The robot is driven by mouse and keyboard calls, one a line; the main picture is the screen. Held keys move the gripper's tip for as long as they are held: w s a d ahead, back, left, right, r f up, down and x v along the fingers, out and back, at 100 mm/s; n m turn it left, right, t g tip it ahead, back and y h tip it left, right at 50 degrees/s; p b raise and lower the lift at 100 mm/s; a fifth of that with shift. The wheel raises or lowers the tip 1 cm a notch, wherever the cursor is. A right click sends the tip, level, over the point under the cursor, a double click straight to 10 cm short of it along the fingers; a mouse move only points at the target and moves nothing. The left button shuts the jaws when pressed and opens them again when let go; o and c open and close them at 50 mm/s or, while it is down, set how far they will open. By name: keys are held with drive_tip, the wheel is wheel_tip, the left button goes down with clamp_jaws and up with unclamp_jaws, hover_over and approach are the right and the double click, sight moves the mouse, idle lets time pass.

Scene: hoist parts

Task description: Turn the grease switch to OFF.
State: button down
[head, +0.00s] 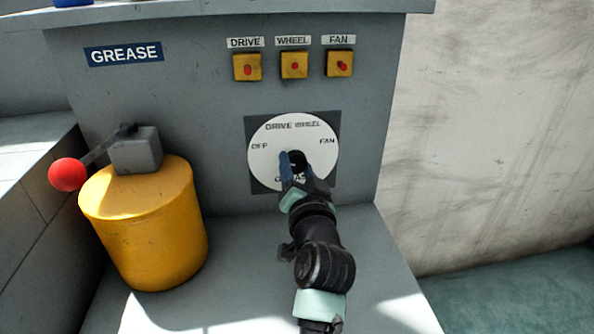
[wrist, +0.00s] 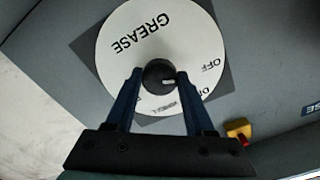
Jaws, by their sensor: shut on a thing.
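The grease switch is a round white dial (head: 325,150) on a dark square plate, with OFF at its left, DRIVE and WHEEL at the top, FAN at the right and GREASE at the bottom. Its black knob (head: 298,160) is at the centre. My gripper (wrist: 159,76) is shut on the knob (wrist: 157,72), with one blue finger on each side. In the wrist view, a short white mark on the knob points right, towards the OFF and DRIVE side; I cannot tell exactly which label. In the head view my gripper (head: 293,162) partly covers GREASE.
A yellow canister (head: 150,225) with a red-balled lever (head: 68,174) stands at the left. Above the dial are three yellow switch boxes, DRIVE (head: 247,66), WHEEL (head: 294,64) and FAN (head: 339,63). A blue GREASE sign (head: 124,54) is at upper left.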

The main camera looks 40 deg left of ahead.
idle(0.4)
drive_tip(key=shift+c, duration=1.3)
unclamp_jaws()
drive_tip(key=shift+s+d, duration=0.1)
drive_tip(key=p+v, duration=0.2)
drive_tip(key=v, duration=1)
drive_tip(key=shift+s+d, duration=0.25)
